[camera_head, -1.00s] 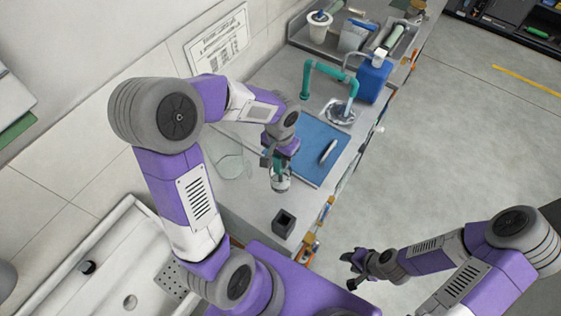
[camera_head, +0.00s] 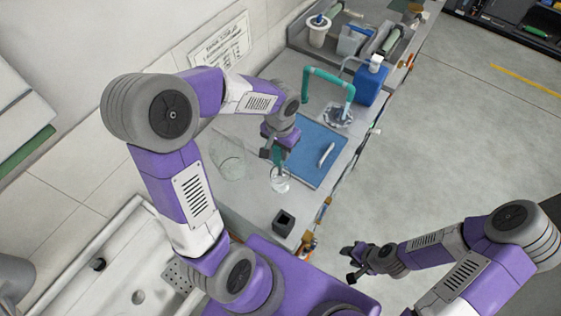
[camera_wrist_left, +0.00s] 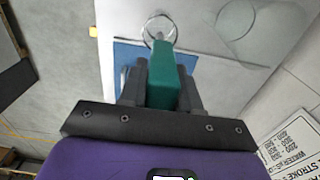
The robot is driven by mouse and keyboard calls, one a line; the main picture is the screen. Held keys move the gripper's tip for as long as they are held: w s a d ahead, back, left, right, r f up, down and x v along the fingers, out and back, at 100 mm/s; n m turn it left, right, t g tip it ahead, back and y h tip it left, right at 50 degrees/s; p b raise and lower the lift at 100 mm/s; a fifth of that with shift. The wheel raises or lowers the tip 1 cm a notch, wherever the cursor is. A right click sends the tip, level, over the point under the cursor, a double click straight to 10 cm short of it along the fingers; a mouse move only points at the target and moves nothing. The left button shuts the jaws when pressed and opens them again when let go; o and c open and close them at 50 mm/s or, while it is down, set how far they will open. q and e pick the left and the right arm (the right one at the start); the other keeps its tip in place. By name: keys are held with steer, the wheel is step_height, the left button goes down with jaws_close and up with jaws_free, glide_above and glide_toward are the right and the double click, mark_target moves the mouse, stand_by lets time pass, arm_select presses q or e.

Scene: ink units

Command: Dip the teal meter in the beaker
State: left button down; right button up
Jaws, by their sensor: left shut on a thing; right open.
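My left gripper (camera_head: 273,153) is shut on the teal meter (camera_head: 279,156), which hangs tip-down from the fingers. The meter also shows between the fingers in the left wrist view (camera_wrist_left: 165,80). The clear glass beaker (camera_head: 280,181) stands on the counter, just below the meter in the head view. In the left wrist view the beaker's round rim (camera_wrist_left: 147,30) shows just beyond the meter's end. I cannot tell whether the meter's tip is inside the rim. My right gripper (camera_head: 351,263) is open and empty, over the floor at the lower right.
A blue mat (camera_head: 313,168) with a white tool (camera_head: 326,154) lies beside the beaker. A dark square holder (camera_head: 284,222) stands nearer on the counter. A larger glass vessel (camera_head: 229,163) is left of the beaker. A teal tap (camera_head: 328,78) and blue bottle (camera_head: 370,84) stand behind.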

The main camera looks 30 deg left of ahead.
arm_select(q)
steer(key=shift+r+p, duration=1.9)
steer(key=shift+r, duration=0.9)
steer(key=shift+f, duration=0.1)
